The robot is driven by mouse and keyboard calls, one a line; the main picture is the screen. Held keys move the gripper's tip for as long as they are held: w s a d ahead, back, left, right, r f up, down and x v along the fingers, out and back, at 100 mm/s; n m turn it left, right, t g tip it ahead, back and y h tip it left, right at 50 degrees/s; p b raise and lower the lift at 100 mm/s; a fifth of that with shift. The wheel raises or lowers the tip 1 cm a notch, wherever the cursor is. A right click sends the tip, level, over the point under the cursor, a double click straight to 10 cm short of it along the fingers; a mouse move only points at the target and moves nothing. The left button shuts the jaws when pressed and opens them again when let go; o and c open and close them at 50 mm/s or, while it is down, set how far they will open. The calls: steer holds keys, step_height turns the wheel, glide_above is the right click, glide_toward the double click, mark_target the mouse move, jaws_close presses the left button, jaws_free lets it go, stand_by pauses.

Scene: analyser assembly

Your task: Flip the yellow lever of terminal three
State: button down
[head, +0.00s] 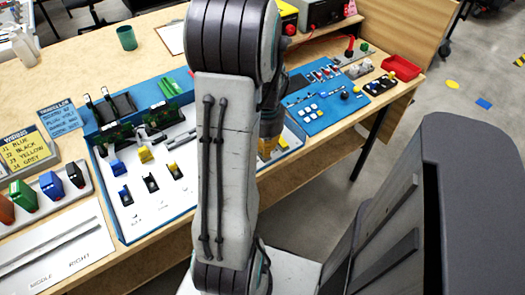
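A white panel in a blue frame (107,214) stands on the bench left of my arm. A yellow part (268,148) shows on the panel's right portion, partly behind my arm. I cannot tell whether either yellow piece is the lever of terminal three, as the panel labels are too small to read. My arm covers the panel's middle. A dark part of my arm's end (271,118) shows just right of the arm link, above the panel; the fingertips are hidden.
A blue board (325,118) with switches and buttons lies to the right, with a red tray (401,68) beyond it. Coloured connectors (50,185), a wiring note (30,150) and a white strip (60,245) lie at the left. A green cup (126,38) stands behind.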

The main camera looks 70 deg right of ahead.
steer(key=shift+f+b, duration=0.45)
steer(key=shift+f, duration=0.15)
steer(key=shift+r, duration=0.2)
steer(key=shift+r+p, duration=2.95)
steer(key=shift+r, duration=0.45)
